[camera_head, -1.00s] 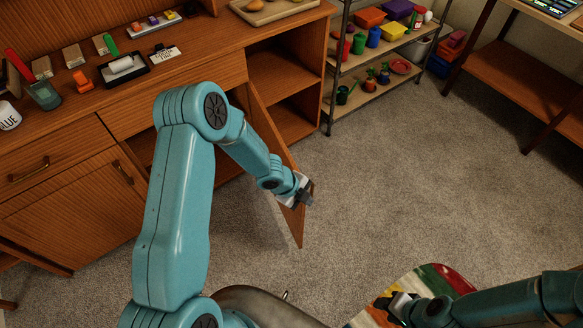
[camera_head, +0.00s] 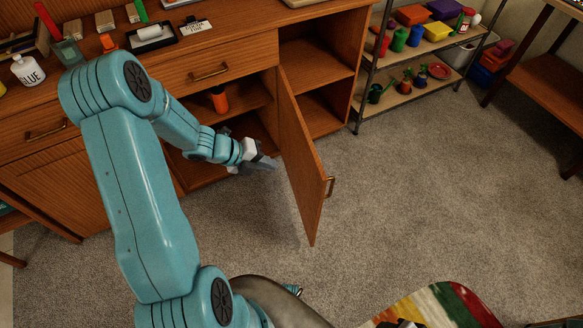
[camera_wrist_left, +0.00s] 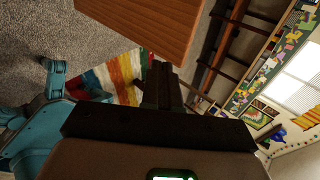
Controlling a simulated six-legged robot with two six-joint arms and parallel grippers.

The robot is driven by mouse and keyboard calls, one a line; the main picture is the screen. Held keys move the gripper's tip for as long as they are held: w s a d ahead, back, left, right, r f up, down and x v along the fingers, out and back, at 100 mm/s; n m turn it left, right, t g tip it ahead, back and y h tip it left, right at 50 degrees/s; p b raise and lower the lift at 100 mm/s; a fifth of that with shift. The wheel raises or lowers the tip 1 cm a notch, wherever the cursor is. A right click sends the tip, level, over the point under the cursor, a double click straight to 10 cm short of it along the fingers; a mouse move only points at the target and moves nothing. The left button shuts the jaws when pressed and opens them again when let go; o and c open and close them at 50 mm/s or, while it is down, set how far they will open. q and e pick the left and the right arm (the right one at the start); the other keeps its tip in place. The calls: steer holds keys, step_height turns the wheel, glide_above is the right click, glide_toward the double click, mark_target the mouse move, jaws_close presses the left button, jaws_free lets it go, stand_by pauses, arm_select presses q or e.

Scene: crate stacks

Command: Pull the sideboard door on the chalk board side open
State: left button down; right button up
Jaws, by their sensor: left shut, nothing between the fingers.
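The wooden sideboard (camera_head: 150,120) stands at upper left. One of its doors (camera_head: 300,150) stands open, swung out over the carpet, with a brass handle (camera_head: 330,186) on its right face. My left gripper (camera_head: 268,164) is shut and empty. It is left of the open door, in front of the open compartment, and appears apart from the panel. In the left wrist view the shut fingers (camera_wrist_left: 160,85) point toward a wooden panel (camera_wrist_left: 150,22), apparently the door. A sliver of my right gripper (camera_head: 402,323) shows at the bottom edge; its fingers are unclear.
An orange cup (camera_head: 219,100) stands inside the open compartment. A metal shelf (camera_head: 362,95) with coloured containers stands right of the sideboard. A striped rug (camera_head: 440,308) lies at the bottom. The grey carpet (camera_head: 430,190) right of the door is clear.

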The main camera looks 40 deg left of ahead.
mark_target(315, 171)
arm_select(q)
steer(key=shift+w+d+r+b+x, duration=0.25)
steer(key=shift+r+x, duration=0.1)
steer(key=shift+x, duration=1.7)
steer(key=shift+w+d+r+b+x, duration=0.15)
steer(key=shift+w+r+b+x, duration=0.15)
steer(key=shift+x, duration=1.75)
steer(key=shift+w+d+r+b+x, duration=0.2)
steer(key=shift+r+x, duration=0.2)
steer(key=shift+x, duration=1.65)
